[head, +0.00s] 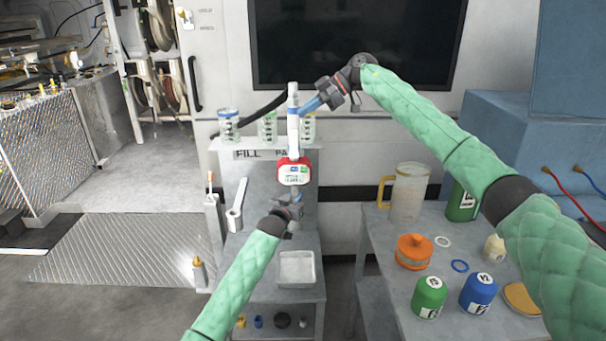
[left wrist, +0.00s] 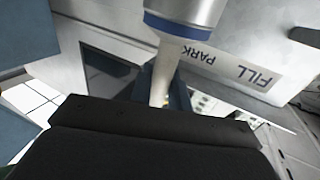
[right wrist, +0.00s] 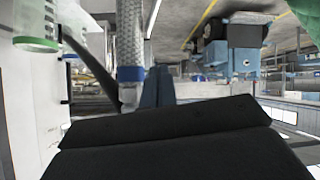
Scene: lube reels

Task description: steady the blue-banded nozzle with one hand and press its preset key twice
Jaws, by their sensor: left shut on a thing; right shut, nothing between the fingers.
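The nozzle (head: 294,172) hangs upright in front of the fill stand, with a red-framed meter face, a small screen and coloured keys. A white hose (head: 293,130) rises from it; a blue band (right wrist: 131,74) shows near the right fingers in the right wrist view. My left gripper (head: 296,198) is shut on the nozzle's pale lower spout (left wrist: 163,85), below another blue band (left wrist: 180,27). My right gripper (head: 306,106) is shut and empty beside the upper hose, above the meter. I cannot tell whether its tips touch the hose. The keys are not visible in either wrist view.
Clear jars (head: 229,125) stand on the shelf behind the hose. A tray (head: 297,268) lies below the left gripper. The right table (head: 385,262) holds a jug (head: 408,192), an orange container (head: 414,252), and green and blue bottles. A dark screen (head: 355,45) is behind the right arm.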

